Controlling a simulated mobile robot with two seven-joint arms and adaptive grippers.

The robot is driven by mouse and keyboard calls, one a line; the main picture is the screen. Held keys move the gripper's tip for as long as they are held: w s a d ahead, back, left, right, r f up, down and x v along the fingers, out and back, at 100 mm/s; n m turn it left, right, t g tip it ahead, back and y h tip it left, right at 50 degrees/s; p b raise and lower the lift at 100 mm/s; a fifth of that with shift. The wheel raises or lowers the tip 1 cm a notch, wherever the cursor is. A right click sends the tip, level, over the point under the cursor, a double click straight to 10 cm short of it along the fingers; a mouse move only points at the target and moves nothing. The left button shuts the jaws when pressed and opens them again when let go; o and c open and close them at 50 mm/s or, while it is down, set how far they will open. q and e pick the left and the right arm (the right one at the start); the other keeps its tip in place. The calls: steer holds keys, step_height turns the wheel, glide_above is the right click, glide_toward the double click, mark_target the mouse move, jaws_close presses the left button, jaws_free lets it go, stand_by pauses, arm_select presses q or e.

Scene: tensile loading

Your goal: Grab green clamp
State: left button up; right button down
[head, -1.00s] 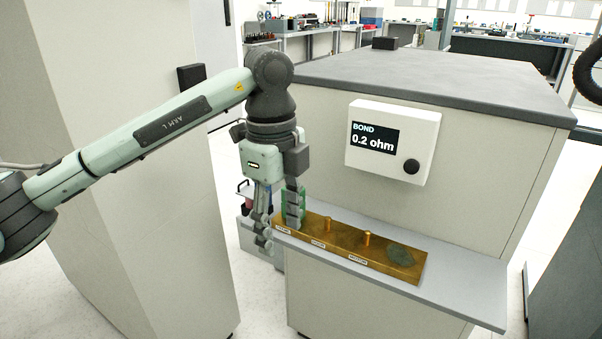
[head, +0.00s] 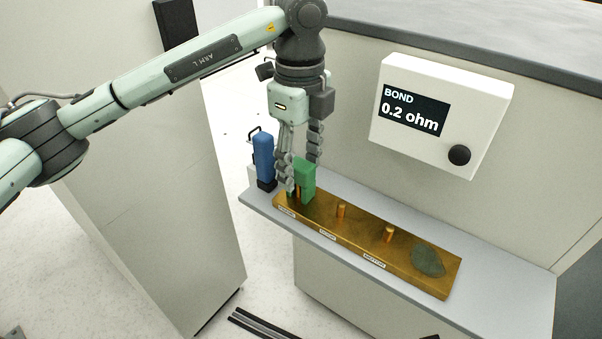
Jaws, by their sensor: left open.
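The green clamp (head: 307,177) stands upright at the left end of a brass bar (head: 355,238), by the leftmost brass post. My left gripper (head: 300,174) hangs fingers-down over that end of the bar. It is open. One finger is at the left side of the clamp and partly covers it. The other finger is at the clamp's upper right, and its tip seems to pass behind the clamp. I cannot tell whether either finger touches the clamp. My right gripper is not in view.
The bar lies on a grey shelf (head: 505,282) and carries more brass posts and a dark grey-green patch (head: 428,260). A blue block-like object (head: 263,158) stands close left of the gripper. A white meter (head: 440,115) reading "BOND 0.2 ohm" is on the cabinet wall.

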mark_target(301, 181)
arm_select(q)
step_height(301, 181, down, 4)
steer(key=shift+w+f, duration=0.1)
jaws_close()
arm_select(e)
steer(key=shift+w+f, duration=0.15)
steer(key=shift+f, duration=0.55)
